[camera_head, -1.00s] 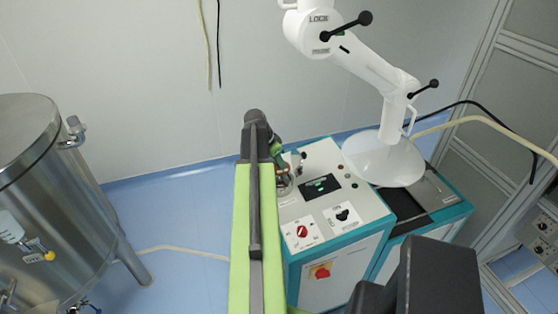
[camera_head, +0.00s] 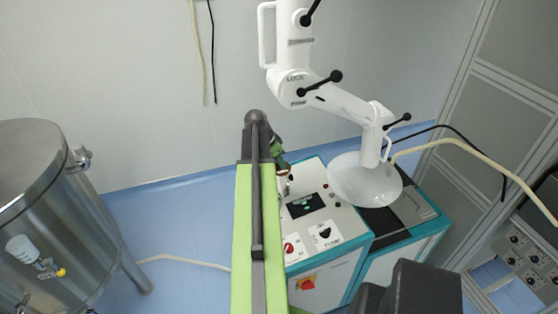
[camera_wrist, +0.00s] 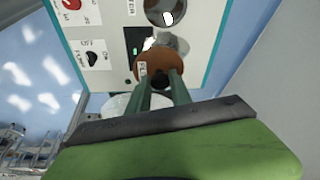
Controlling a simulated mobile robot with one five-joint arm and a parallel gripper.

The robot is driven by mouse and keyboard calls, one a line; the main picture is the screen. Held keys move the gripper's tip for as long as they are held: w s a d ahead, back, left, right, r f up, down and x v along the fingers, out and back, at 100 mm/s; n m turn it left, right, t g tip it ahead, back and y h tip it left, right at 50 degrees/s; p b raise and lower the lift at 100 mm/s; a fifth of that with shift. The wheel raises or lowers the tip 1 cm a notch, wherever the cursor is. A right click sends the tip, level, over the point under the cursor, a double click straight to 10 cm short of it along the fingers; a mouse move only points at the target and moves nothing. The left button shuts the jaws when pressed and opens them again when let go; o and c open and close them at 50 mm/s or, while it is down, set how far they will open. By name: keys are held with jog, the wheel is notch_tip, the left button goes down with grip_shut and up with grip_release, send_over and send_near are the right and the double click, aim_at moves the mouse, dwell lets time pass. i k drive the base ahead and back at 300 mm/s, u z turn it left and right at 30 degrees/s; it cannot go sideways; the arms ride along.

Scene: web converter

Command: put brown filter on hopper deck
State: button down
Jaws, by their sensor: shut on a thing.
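In the wrist view, my gripper (camera_wrist: 160,86) has its two green fingers shut on the brown filter (camera_wrist: 153,67), a round brown piece with a white label on its left side. The filter is over the white top of a teal-edged machine (camera_wrist: 113,60); I cannot tell whether it touches. In the head view, my gripper (camera_head: 283,168) is at the machine's far left edge, mostly hidden behind my arm. The filter is not clear there. The machine top (camera_head: 318,180) carries a dark screen and knobs. I cannot tell which part is the hopper deck.
A round metal-rimmed opening (camera_wrist: 166,12) lies beyond the filter in the wrist view. A white jointed arm with a disc (camera_head: 365,182) hangs over the machine's right side. A steel tank (camera_head: 50,220) stands at left. Blue floor between is mostly clear.

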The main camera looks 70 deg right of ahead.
aim_at(375, 225)
jog(key=k, duration=1.85)
jog(key=u, duration=0.05)
